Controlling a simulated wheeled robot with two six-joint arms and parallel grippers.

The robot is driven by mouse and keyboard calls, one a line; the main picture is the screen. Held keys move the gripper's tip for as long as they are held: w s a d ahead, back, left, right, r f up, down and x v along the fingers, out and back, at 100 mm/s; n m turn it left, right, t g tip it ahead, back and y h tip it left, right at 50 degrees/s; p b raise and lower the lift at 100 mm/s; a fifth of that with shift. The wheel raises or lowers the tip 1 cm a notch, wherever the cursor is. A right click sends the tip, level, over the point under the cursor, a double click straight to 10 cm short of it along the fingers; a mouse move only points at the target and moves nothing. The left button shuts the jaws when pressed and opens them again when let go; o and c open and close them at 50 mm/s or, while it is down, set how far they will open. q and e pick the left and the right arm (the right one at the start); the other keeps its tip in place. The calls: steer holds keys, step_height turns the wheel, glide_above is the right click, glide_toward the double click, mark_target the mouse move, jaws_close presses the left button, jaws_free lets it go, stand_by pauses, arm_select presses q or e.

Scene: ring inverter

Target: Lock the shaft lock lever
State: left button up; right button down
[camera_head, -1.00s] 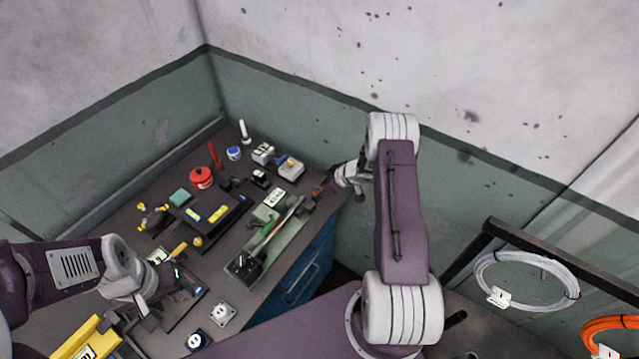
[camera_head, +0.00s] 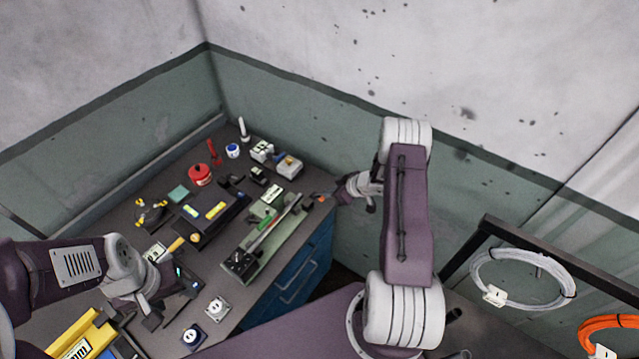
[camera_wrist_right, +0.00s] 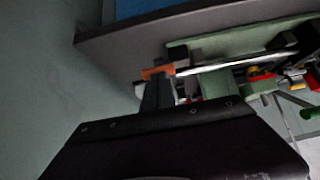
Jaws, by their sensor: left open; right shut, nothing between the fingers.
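The green device (camera_head: 284,236) with a long shaft (camera_head: 280,221) lies along the right edge of the bench. A small orange-red part (camera_head: 322,198) at its far end may be the shaft lock lever. It also shows as an orange piece (camera_wrist_right: 158,72) in the right wrist view. My right gripper (camera_head: 341,195) is shut and empty beside that end. In the right wrist view its dark fingers (camera_wrist_right: 157,92) are right at the orange piece; I cannot tell whether they touch it. My left gripper (camera_head: 172,303) is open and empty over the near left of the bench.
A black case (camera_head: 209,213), a red round container (camera_head: 200,175) and several small parts stand on the bench left of the device. Two small socket blocks (camera_head: 216,308) lie near the front. Blue drawers (camera_head: 302,270) are below. Cable coils (camera_head: 525,279) hang at the right.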

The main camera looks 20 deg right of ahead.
arm_select(q)
steer(key=shift+s+d+f+b, duration=0.25)
steer(key=shift+s+f+b, duration=0.25)
steer(key=shift+f, duration=0.2)
arm_select(e)
steer(key=shift+s+d+f, duration=0.25)
steer(key=shift+s+f, duration=0.2)
steer(key=shift+f, duration=0.15)
steer(key=shift+s+d+f, duration=0.2)
steer(key=shift+s+f, duration=0.2)
steer(key=shift+f, duration=0.15)
arm_select(q)
steer(key=shift+s+d+r, duration=0.15)
steer(key=shift+s+r, duration=0.05)
steer(key=shift+s, duration=0.25)
arm_select(e)
steer(key=shift+w+a+r, duration=0.25)
steer(key=shift+a+r, duration=0.1)
